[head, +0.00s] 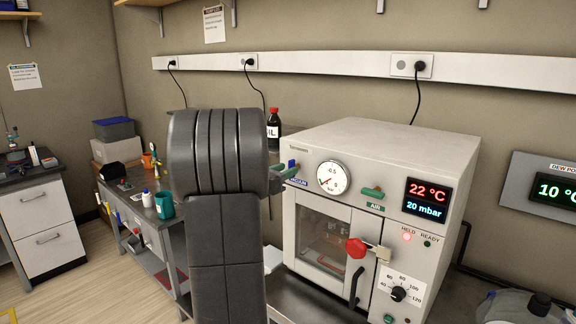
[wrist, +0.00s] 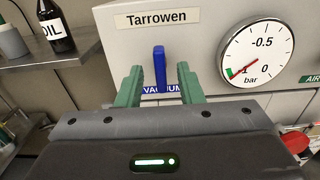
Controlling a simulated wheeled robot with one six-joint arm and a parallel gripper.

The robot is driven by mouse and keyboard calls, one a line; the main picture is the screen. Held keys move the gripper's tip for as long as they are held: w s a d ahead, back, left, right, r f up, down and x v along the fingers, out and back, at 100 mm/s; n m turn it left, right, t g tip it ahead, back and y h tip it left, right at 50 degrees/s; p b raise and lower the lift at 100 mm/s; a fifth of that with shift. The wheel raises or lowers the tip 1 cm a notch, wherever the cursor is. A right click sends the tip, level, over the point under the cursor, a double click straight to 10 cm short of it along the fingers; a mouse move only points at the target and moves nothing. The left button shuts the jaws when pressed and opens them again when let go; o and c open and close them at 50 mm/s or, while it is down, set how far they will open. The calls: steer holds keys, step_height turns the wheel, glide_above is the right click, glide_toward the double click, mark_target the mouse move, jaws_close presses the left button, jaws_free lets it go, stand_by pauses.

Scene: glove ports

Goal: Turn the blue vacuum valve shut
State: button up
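The blue vacuum valve (wrist: 159,70) is an upright lever on the pale front of the oven, above the blue VACUUM label (wrist: 151,89). In the head view the valve (head: 292,164) shows only in part beside my wrist. My gripper (wrist: 160,74) has green fingers, one on each side of the lever, with a visible gap on both sides. It is open and holds nothing. In the head view one green fingertip (head: 287,172) shows at the oven's upper left; my dark arm hides the rest. How deep the lever sits between the fingers is unclear.
Right of the valve are a round gauge (wrist: 259,52), needle at lower left, and the green AIR valve (head: 372,192). An oil bottle (head: 273,123) stands left.

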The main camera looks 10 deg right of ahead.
steer(key=shift+x, duration=0.95)
jaws_close()
steer(key=shift+f+m+b, duration=0.15)
steer(key=shift+m+b, duration=0.15)
steer(key=shift+b, duration=0.3)
steer(key=m+b, duration=0.8)
steer(key=b, duration=0.5)
steer(key=m+b, duration=0.9)
steer(key=b, duration=0.4)
steer(key=shift+s+d+f+b, duration=0.2)
steer(key=shift+s+f+b, duration=0.05)
steer(key=shift+b, duration=0.15)
steer(key=shift+m, duration=0.3)
